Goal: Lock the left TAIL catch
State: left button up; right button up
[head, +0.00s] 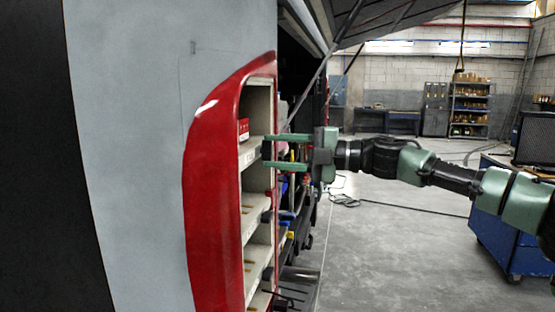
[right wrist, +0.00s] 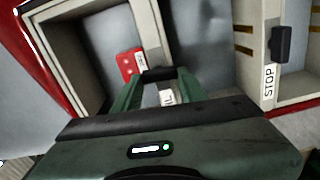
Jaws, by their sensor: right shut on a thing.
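My right gripper (head: 268,152) reaches in from the right to the red-edged cabinet opening in the coach's side. In the right wrist view its two green fingers (right wrist: 160,84) are shut on a black catch (right wrist: 158,74), which lies crosswise between the fingertips. A white label (right wrist: 167,97) sits just below this catch, partly hidden by the gripper; only its last letters show, so I cannot read the full name. A second black catch (right wrist: 282,44) stands above a label reading STOP (right wrist: 268,84), clear of the gripper. My left gripper is not in view.
A red block (right wrist: 128,64) sits in the compartment beside the held catch. Pale shelves (head: 256,215) and tools stack below the gripper. The red frame (head: 212,190) borders the opening closely. The workshop floor (head: 385,255) on the right is mostly open; a blue cabinet (head: 505,235) stands there.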

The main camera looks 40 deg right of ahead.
jog(key=shift+n, duration=0.7)
jog(key=o, duration=1.4)
jog(key=shift+b, duration=0.3)
jog(key=shift+b+v, duration=1.25)
jog(key=shift+v, duration=2.65)
jog(key=shift+f, duration=0.15)
